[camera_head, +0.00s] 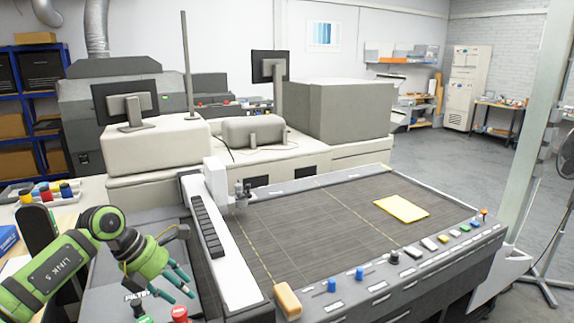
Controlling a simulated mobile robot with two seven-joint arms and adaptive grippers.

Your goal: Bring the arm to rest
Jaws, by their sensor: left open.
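My left arm comes in from the lower left, with a green and black link marked LINK 5. My left gripper (180,275) is at its end, open, with teal-tipped fingers pointing right and down. Nothing shows between the fingers. It hangs in front of the left end of the cutting table (300,215), over a grey panel with lettering. I cannot tell its exact height above that panel. My right gripper is not in view.
A yellow sheet (401,208) lies on the cutting table. A white gantry beam (228,255) stands just right of my gripper. A red button (180,313) sits below it. Colored spools (65,190) stand at the left. Open floor (425,165) lies at the right.

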